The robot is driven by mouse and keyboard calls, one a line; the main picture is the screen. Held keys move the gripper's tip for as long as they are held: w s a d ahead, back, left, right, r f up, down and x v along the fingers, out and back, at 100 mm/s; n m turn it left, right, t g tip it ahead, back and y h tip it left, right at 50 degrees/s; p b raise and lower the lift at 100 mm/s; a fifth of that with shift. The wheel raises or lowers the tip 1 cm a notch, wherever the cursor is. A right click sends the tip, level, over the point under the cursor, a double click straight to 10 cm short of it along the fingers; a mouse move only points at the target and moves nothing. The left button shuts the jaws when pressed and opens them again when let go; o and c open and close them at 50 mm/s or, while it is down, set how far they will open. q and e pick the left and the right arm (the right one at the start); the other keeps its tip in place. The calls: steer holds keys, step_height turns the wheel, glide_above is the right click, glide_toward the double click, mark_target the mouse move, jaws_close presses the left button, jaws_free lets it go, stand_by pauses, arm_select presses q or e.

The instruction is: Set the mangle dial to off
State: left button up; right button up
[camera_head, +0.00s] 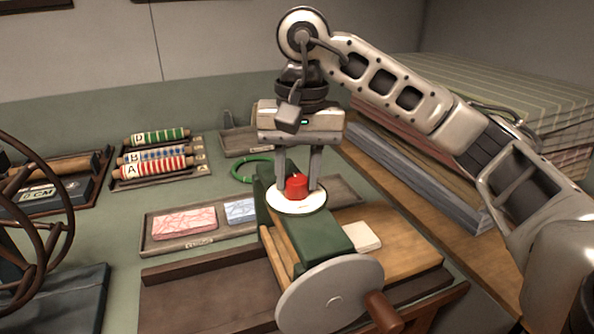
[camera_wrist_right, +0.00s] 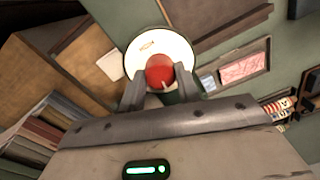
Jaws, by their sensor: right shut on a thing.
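The mangle (camera_head: 330,232) is a green machine with a large grey crank wheel (camera_head: 331,296) and a wooden handle at its front. On its top is a round white dial plate (camera_head: 312,203) with a red knob (camera_head: 297,187) at its middle. My right gripper (camera_head: 298,184) points straight down with its fingers on either side of the red knob, shut on it. In the right wrist view the knob (camera_wrist_right: 159,72) sits between the fingertips over the white plate (camera_wrist_right: 148,45). A small pale line shows on the knob's edge. The plate's markings are too small to read. My left gripper is not in view.
Striped rollers (camera_head: 158,160) lie in a rack at the left. A tray (camera_head: 190,240) with pink and blue printed pieces is beside the mangle. Stacked cloth (camera_head: 490,100) fills the right side. A dark wheel (camera_head: 40,215) stands at the left edge.

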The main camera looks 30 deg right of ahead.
mark_target(301, 178)
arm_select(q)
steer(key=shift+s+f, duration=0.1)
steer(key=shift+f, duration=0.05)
arm_select(e)
steer(key=shift+r+n, duration=0.1)
steer(key=shift+n, duration=0.6)
steer(key=o, duration=1)
arm_select(q)
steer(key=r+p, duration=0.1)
steer(key=p, duration=0.2)
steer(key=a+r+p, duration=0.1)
steer(key=p, duration=0.2)
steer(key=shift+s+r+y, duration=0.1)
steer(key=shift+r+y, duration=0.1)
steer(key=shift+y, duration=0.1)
arm_select(e)
steer(key=r, duration=1.6)
steer(key=shift+s+d, duration=0.2)
steer(key=shift+d, duration=0.15)
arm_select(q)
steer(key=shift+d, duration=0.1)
arm_select(e)
steer(key=shift+f, duration=0.1)
